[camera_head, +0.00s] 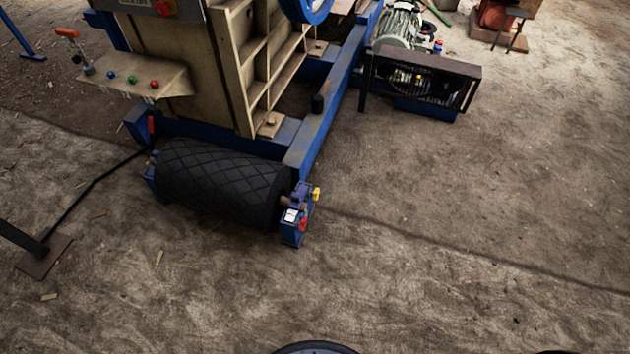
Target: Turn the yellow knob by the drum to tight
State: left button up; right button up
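The yellow knob (316,194) is small and sits on the right side of the blue bracket (291,232) at the drum's right end. The black drum (215,184) has a diamond-pattern surface and lies low in front of the crusher. A red part (303,225) and a white label (291,215) show on the same bracket, just below and left of the knob. The knob's setting is too small to read. Neither of my grippers is in view.
The tan crusher body (190,55) stands on a blue frame (318,125) behind the drum. A motor (402,25) and belt guard (425,78) stand back right. A dark post with a base plate (45,257) is at left. Open dirt ground lies in front and right.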

aim_at(315, 194)
jog(key=i+l+u, duration=0.35)
jog(key=i+l, duration=0.45)
